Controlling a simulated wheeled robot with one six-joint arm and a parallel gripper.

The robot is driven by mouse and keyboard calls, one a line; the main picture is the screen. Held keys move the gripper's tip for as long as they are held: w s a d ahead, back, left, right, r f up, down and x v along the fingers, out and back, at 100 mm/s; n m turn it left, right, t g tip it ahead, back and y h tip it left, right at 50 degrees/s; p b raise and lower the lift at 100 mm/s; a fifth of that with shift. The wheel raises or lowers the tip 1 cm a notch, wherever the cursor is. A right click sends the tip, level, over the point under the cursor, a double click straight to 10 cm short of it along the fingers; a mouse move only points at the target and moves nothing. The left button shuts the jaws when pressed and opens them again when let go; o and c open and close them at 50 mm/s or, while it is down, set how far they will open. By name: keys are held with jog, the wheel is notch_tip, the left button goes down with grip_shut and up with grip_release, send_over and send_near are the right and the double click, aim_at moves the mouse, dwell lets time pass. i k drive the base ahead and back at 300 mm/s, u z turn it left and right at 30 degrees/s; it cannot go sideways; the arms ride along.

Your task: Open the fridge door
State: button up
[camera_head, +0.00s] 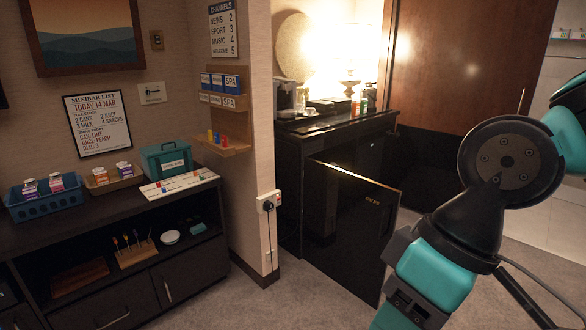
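A glossy black door panel (345,235) stands out at an angle from the front of the black cabinet (318,130) in the middle of the view. It appears to be the fridge door, standing open, with small gold marks near its upper right corner. The inside behind it is dark, and I cannot make out any contents. My arm, teal and black, fills the right side in front of the door's right end. Its fingertips do not show, so I cannot see whether my gripper touches the door.
A lit lamp (351,66) and small bottles stand on the cabinet top. At left, a dark sideboard (120,222) holds a blue basket (45,203) and a teal box (166,160). A wall corner with a plugged socket (268,203) is left of the door. Carpet (285,300) in front is clear.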

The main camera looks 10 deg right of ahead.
aim_at(369, 155)
jog(key=z, duration=0.95)
jog(key=i, duration=0.9)
jog(key=z, duration=1.15)
jog(key=i, duration=3.25)
jog(key=u, duration=1.1)
jog(key=i, duration=0.8)
jog(key=u, duration=1.3)
jog(key=i, duration=0.35)
jog(key=u, duration=0.35)
